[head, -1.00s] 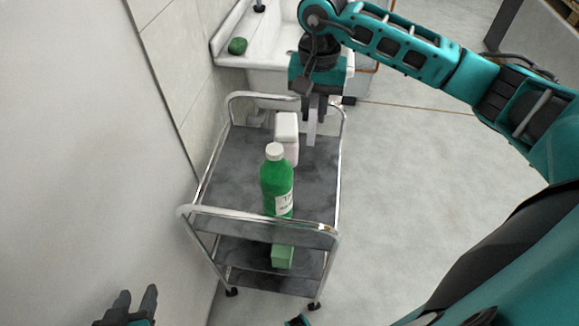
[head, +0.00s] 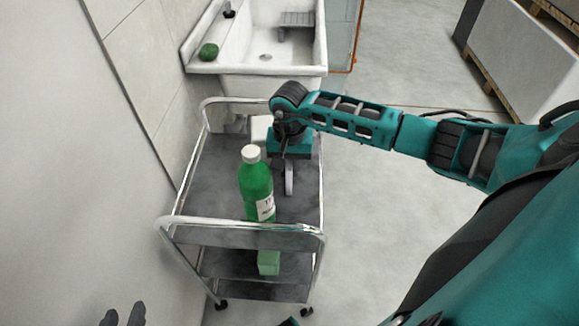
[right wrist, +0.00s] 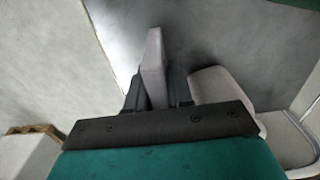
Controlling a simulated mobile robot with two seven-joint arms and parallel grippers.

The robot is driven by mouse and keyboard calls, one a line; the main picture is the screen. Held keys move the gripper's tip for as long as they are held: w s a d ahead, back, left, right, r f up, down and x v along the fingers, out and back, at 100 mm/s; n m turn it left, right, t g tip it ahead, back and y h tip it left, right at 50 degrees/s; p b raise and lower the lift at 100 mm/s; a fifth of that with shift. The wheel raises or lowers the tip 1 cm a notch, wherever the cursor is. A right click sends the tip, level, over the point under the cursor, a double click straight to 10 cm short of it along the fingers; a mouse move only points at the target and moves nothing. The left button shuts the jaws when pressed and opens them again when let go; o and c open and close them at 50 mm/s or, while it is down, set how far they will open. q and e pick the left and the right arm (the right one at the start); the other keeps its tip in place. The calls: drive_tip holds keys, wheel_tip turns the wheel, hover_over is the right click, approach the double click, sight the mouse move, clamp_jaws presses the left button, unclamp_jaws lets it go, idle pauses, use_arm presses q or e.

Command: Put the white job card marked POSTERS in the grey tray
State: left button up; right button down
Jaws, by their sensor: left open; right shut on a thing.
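My right gripper (head: 289,165) is over the right side of the trolley's grey top shelf, pointing down. It is shut on a thin pale slab (head: 289,182), which also shows between the fingers in the right wrist view (right wrist: 154,62). No marking on the slab can be read, so I cannot tell whether it is the POSTERS card. I cannot tell whether it touches the shelf. My left gripper (head: 123,316) is open and empty at the bottom left, cut by the frame edge. I cannot make out the grey tray for certain.
A green bottle (head: 257,185) with a white cap stands on the trolley's top shelf (head: 213,170). A white container (head: 260,128) stands behind it, partly hidden by my right gripper. A green box (head: 268,262) is on a lower shelf. A white sink (head: 250,50) stands beyond.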

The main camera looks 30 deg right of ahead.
drive_tip(key=shift+f, duration=0.2)
drive_tip(key=c, duration=1)
unclamp_jaws()
drive_tip(key=shift+r, duration=0.15)
